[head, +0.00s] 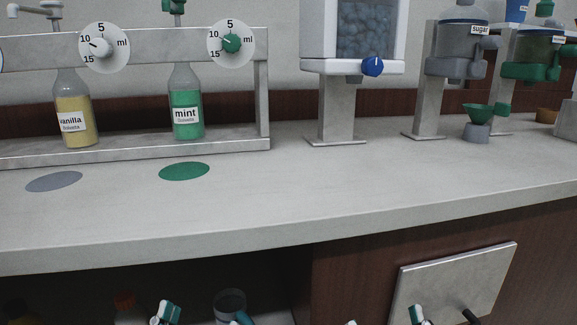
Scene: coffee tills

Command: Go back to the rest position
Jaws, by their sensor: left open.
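My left gripper (205,317) shows only as fingertips with white and teal parts at the bottom edge. The fingertips stand apart and nothing shows between them but the dark shelf space and a grey cup behind. Small tips of my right gripper (384,320) show at the bottom edge in front of the metal panel. Most of it is cut off by the frame, so its opening is not clear. Both grippers appear low, below the countertop's front edge.
The grey countertop (300,200) is clear in front. A syrup rack (230,146) holds vanilla (73,105) and mint (187,110) bottles. An ice dispenser (340,110) and sugar dispenser (455,68) stand right. Below are a grey cup (230,301) and a metal panel (450,280).

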